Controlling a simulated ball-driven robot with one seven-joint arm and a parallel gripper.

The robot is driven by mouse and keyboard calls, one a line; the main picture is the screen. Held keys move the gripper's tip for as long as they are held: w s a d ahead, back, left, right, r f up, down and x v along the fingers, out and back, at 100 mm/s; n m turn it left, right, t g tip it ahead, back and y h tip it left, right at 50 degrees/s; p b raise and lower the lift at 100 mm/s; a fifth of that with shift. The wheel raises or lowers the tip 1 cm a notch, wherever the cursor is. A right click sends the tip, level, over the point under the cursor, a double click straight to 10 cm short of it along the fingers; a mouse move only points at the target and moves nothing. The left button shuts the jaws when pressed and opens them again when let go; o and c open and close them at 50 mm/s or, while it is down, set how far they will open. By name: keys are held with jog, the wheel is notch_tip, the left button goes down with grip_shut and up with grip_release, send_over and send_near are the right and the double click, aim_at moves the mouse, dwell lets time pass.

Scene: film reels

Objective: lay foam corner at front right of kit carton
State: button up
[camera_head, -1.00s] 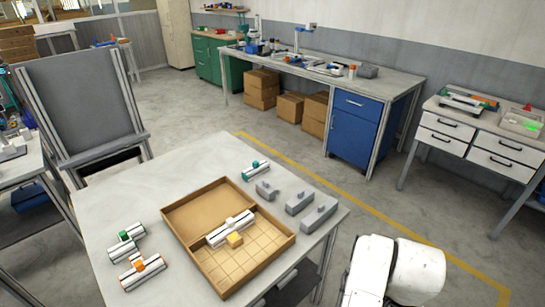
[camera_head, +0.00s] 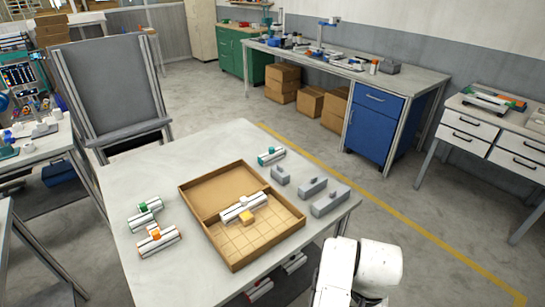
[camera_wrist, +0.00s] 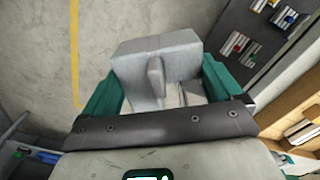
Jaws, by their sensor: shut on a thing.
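In the wrist view, my gripper (camera_wrist: 162,88) has its green fingers on either side of a grey foam piece with a raised fin, which I take to be the foam corner (camera_wrist: 133,70). It is held over the floor, beside the table. The open kit carton (camera_head: 235,262) lies on the table in the head view, and part of it shows at the right of the wrist view (camera_wrist: 292,103). My gripper is not visible in the head view; only my white arm shows.
Grey foam pieces stand right of the carton: a short one (camera_head: 280,175) and two longer ones (camera_head: 312,187), (camera_head: 330,202). A teal-topped rail (camera_head: 271,156) lies behind it. Green-topped (camera_head: 145,211) and orange-topped (camera_head: 158,241) rails lie left.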

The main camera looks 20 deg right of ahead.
jog(key=w+a+f+n+b, duration=0.2)
jog(key=w+a+f+n, duration=0.4)
jog(key=a+f+n, duration=0.1)
jog(key=shift+a+f+n, duration=0.15)
jog(key=shift+a+n, duration=0.15)
jog(key=shift+w, duration=0.1)
